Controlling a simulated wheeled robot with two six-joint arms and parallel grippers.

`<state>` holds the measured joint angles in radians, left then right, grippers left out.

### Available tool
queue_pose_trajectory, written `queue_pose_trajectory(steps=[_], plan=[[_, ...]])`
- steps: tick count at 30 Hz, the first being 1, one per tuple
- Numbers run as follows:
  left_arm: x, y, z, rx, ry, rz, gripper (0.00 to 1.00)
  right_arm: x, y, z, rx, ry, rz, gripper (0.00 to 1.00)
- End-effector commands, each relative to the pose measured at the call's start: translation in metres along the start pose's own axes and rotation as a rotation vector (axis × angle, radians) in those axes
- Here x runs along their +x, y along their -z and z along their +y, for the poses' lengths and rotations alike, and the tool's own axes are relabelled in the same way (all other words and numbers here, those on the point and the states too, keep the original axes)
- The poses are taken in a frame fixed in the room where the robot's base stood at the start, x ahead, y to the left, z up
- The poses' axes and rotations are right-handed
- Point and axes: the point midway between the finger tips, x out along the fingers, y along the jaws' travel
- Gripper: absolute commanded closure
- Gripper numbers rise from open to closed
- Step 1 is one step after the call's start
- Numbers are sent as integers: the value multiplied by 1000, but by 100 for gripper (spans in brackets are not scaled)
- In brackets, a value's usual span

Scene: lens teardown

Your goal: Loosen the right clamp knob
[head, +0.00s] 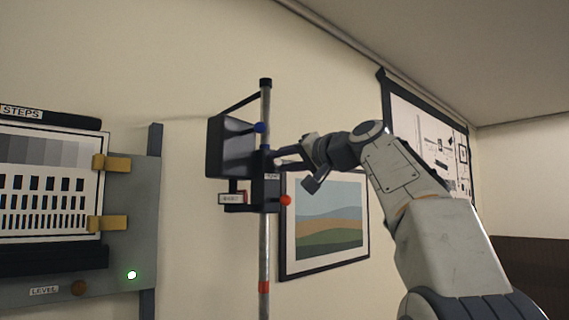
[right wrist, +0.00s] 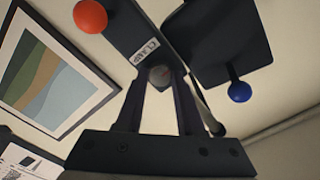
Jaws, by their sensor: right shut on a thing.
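A dark clamp block (head: 265,193) sits on an upright grey pole (head: 265,240). In the right wrist view the block (right wrist: 128,28) carries a CLAMP label, and a round grey clamp knob (right wrist: 160,77) sticks out beside the label. My right gripper (right wrist: 160,82) is shut on this knob, with one finger on each side of it. In the head view my right gripper (head: 278,157) reaches the clamp from the right and hides the knob. My left gripper is in neither view.
A dark box-shaped head (head: 228,148) is mounted on the pole. A blue ball knob (head: 260,128) is above the clamp and an orange-red one (head: 285,200) below my gripper. A framed picture (head: 325,222) hangs behind. A test-chart board (head: 148,200) stands left.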

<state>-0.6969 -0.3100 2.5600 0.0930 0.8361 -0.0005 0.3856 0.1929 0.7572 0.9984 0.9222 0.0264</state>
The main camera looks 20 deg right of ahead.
Motion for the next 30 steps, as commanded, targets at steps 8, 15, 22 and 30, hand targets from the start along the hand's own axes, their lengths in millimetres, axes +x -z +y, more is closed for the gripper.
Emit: queue_pose_trajectory(steps=[8, 15, 22, 30], plan=[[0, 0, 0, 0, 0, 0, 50, 0, 0, 0, -12, -1, -2, 100], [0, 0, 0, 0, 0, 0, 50, 0, 0, 0, -11, -1, -1, 40], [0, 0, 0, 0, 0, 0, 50, 0, 0, 0, -10, -1, -1, 33], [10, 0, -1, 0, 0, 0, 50, -16, -1, 2, -11, -2, 4, 33]])
